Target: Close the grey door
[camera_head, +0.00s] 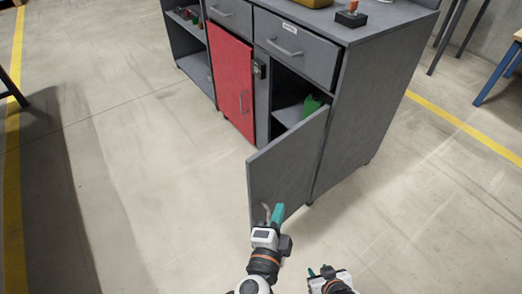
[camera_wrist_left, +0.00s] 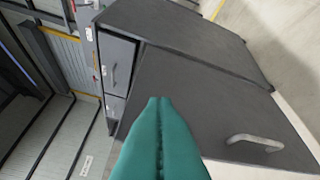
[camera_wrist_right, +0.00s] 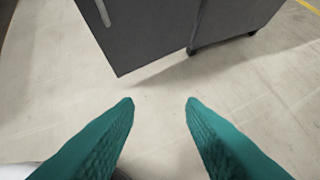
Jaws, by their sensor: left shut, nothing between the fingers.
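The grey door (camera_head: 285,165) stands wide open, swung out from the grey cabinet (camera_head: 375,95) towards me. Its handle (camera_head: 265,210) is on the panel near the free edge, close to my left gripper (camera_head: 278,208). In the left wrist view the door (camera_wrist_left: 215,100) fills the right side, with the handle (camera_wrist_left: 255,141) right of my shut, empty left fingers (camera_wrist_left: 160,101). Whether the fingertips touch the door I cannot tell. My right gripper (camera_head: 321,271) is low, right of the door; its fingers (camera_wrist_right: 160,103) are open and empty. The right wrist view shows the door's lower part (camera_wrist_right: 140,38).
A red door (camera_head: 231,80) is shut beside the open compartment, which holds a green object (camera_head: 312,105). A grey drawer (camera_head: 298,48) above is shut. A blue-legged table (camera_head: 498,72) stands at the right. The floor left of the grey door is clear.

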